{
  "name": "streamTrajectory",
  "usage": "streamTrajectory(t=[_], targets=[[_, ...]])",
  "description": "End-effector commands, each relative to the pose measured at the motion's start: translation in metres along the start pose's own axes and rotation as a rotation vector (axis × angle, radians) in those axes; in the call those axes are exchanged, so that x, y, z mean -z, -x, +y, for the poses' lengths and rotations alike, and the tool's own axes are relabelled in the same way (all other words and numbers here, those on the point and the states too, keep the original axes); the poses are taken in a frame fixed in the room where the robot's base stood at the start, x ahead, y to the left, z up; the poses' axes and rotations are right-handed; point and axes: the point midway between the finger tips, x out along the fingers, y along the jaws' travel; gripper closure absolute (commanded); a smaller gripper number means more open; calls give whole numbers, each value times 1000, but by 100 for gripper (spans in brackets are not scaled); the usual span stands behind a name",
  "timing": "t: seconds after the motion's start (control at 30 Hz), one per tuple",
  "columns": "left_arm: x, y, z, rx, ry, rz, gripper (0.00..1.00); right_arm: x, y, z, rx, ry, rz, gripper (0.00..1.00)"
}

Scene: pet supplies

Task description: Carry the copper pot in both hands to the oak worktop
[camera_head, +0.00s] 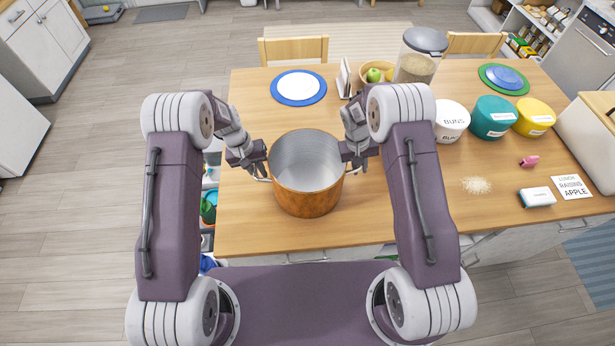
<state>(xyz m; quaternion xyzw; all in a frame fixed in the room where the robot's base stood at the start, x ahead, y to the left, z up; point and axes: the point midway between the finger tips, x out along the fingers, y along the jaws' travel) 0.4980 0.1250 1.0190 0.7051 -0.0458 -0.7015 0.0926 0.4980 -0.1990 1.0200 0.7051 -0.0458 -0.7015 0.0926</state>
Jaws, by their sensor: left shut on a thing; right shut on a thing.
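The copper pot (307,201) is upright, with a copper outside and a silvery, empty-looking inside. It is at the left part of the oak worktop (390,220), near the front edge. I cannot tell whether its base touches the wood. My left gripper (259,174) is shut on the pot's left handle. My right gripper (354,169) is shut on the pot's right handle. The fingers partly cover both handles.
Behind the pot are a blue-rimmed plate (298,87), a fruit bowl (377,72) and a large jar (419,58). White (452,120), teal (492,117) and yellow (534,117) tubs stand to the right. A crumb pile (477,185) lies front right. Bare wood surrounds the pot's front right.

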Motion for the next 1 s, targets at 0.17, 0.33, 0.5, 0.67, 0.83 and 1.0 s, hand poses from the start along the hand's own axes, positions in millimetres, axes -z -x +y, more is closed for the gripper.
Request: streamTrajectory(t=[0.17,0.33,0.5,0.67,0.83,1.0], targets=[[1,5,1,-1,0,4,100,2,5,1,-1,0,4,100],[1,18,4,-1,0,4,100,1,18,4,0,0,4,100],[1,38,8,-1,0,3,100,1,38,8,0,0,4,100],[1,51,10,-1,0,3,100,1,51,10,0,0,3,100],[1,51,10,-1,0,3,100,1,51,10,0,0,3,100],[1,51,10,-1,0,3,100,1,51,10,0,0,3,100]])
